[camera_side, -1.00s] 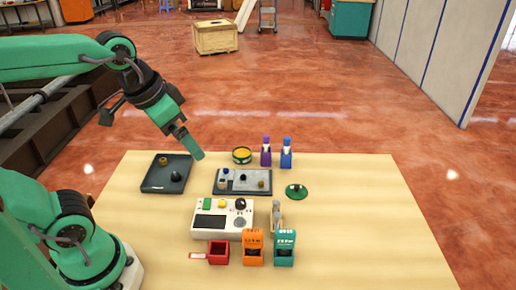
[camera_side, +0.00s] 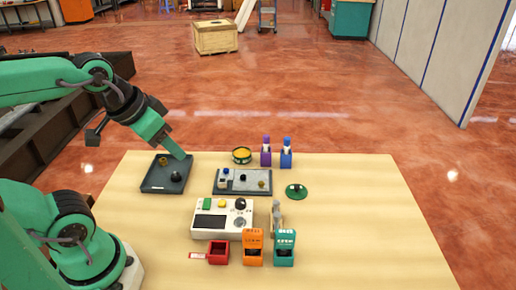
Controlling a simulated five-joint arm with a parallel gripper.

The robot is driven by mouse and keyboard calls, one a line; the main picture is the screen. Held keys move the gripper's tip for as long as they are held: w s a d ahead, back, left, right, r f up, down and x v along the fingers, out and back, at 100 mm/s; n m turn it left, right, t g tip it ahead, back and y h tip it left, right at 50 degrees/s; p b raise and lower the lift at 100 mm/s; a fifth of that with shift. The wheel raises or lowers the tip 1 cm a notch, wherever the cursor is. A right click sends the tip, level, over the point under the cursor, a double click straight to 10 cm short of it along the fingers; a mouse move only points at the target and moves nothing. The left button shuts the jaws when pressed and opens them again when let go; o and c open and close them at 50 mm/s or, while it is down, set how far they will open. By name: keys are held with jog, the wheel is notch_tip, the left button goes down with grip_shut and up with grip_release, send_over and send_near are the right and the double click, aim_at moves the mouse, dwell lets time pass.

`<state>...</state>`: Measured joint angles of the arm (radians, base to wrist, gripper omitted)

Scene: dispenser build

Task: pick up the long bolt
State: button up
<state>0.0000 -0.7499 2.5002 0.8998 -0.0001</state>
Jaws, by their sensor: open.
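My gripper (camera_side: 178,151) hangs at the far left of the table, over the far right part of a dark square tray (camera_side: 153,187). It looks empty, and its jaws are open but too small to see clearly. In the tray lie a dark round piece (camera_side: 176,176) and a smaller dark piece (camera_side: 163,160), close below the gripper. I cannot tell whether either is the long bolt. No long bolt can be made out for sure at this size.
Right of the tray is a grey plate (camera_side: 240,188) with small parts. Purple (camera_side: 266,157) and blue (camera_side: 286,158) holders stand behind it. A white panel box (camera_side: 222,229), a red bin (camera_side: 218,258), and orange (camera_side: 253,254) and teal (camera_side: 285,254) boxes stand nearer. The table's right side is clear.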

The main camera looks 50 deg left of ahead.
jog(key=m+g, duration=0.5)
jog(key=m, duration=0.2)
send_over(277, 214)
jog(key=f, duration=1.2)
jog(key=shift+s+a+f, duration=0.1)
jog(key=shift+a+f, duration=0.2)
jog(key=shift+f, duration=0.05)
jog(key=shift+d+f+g, duration=0.3)
jog(key=shift+d+f, duration=0.05)
jog(key=shift+f, duration=4.05)
